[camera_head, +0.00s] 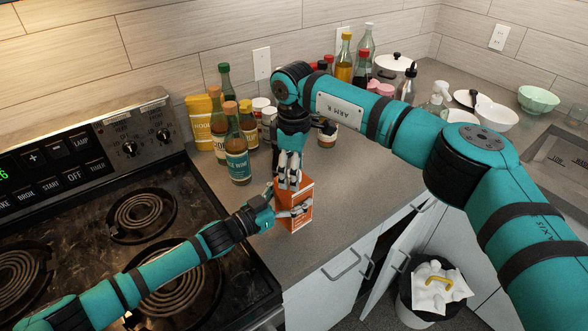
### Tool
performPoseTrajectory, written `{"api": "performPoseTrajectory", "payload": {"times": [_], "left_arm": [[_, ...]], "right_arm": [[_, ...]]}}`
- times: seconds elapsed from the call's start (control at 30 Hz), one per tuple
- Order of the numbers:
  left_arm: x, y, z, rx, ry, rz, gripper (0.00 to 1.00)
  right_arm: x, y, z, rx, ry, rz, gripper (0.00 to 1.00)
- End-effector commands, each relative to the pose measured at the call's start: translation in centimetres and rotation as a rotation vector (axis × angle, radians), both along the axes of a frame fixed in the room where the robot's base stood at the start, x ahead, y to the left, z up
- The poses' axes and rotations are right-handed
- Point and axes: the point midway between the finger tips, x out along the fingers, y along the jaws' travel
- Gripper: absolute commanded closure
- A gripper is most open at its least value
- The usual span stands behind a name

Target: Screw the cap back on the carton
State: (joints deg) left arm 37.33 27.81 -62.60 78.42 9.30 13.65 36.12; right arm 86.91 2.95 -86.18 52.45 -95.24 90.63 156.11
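The carton (299,223) is an orange box standing upright on the grey counter, near its front edge and just right of the stove. My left gripper (296,208) comes in from the left with its fingers around the carton's sides; one finger lies across the front face. My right gripper (289,180) points straight down at the carton's top, its fingers close together there. The cap cannot be made out; the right gripper's fingers cover the spot. Whether those fingers hold the cap is too small to tell.
Several bottles, including a teal-labelled one (236,155), and a yellow bag (204,123) stand behind the carton. The coil stove (100,235) is at the left. White bowls (497,117) and a sink lie at the right. A cabinet door (408,243) stands open beside a bin (405,290).

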Motion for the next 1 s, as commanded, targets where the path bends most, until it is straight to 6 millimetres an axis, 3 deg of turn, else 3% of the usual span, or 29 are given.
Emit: {"api": "performPoseTrajectory", "payload": {"times": [0.33, 0.8, 1.0], "left_arm": [[0.0, 0.0, 0.0, -0.001, 0.001, -0.001, 1.0], [0.0, 0.0, 0.0, -0.001, 0.001, 0.0, 1.0], [0.0, 0.0, 0.0, -0.001, 0.001, 0.0, 1.0]], "right_arm": [[0.1, -0.1, 0.9, 0.0, -0.001, 0.0, 0.4], [0.0, 0.1, 10.0, 0.0, -0.002, -0.001, 0.4], [-0.1, 0.1, 11.8, -0.001, -0.001, 0.001, 0.4]]}}
